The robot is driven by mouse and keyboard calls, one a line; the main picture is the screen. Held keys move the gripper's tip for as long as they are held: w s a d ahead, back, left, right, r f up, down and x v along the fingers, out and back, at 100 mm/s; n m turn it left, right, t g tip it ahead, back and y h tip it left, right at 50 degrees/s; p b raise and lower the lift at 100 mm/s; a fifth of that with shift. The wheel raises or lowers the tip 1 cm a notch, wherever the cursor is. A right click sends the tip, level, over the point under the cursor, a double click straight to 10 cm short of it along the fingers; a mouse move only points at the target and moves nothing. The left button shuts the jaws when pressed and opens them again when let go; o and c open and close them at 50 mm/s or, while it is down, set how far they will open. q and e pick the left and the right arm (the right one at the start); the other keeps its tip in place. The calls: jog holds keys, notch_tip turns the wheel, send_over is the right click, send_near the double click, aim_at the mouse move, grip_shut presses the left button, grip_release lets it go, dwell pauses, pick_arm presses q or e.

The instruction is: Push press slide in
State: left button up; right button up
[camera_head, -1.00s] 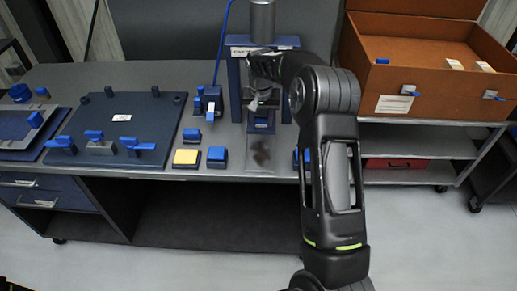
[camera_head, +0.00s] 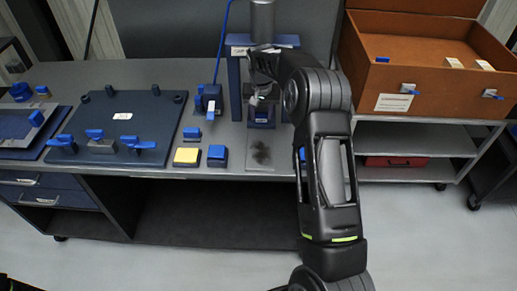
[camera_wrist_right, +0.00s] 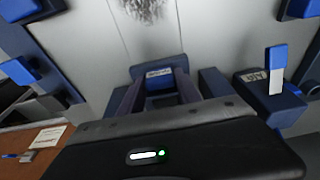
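The press (camera_head: 236,80) is a dark blue frame with a grey cylinder on top, at the back of the bench. Its slide (camera_head: 262,119), a dark blue block with a small label, sits low between the posts. The slide (camera_wrist_right: 158,72) also shows in the right wrist view, just past my fingers. My right gripper (camera_head: 262,98) is at the press mouth, right by the slide; my arm partly covers the right post. In the wrist view the right gripper's (camera_wrist_right: 158,95) two fingers stand apart with the labelled block visible between them. Contact is unclear. My left gripper is out of view.
A smudged grey plate (camera_head: 261,158) lies before the slide. Yellow (camera_head: 187,157) and blue (camera_head: 217,156) button blocks and a blue-handled fixture (camera_head: 208,101) stand to its left. A clamp plate (camera_head: 120,120) lies farther left. An orange box (camera_head: 430,92) stands at right.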

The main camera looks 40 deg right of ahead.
jog(key=o, duration=0.4)
jog(key=shift+r+p, duration=1.35)
jog(key=shift+r, duration=0.95)
jog(key=shift+r, duration=0.1)
jog(key=r, duration=0.1)
jog(key=r+p, duration=0.2)
jog(key=shift+s+a+r, duration=0.3)
jog(key=shift+s+r, duration=0.05)
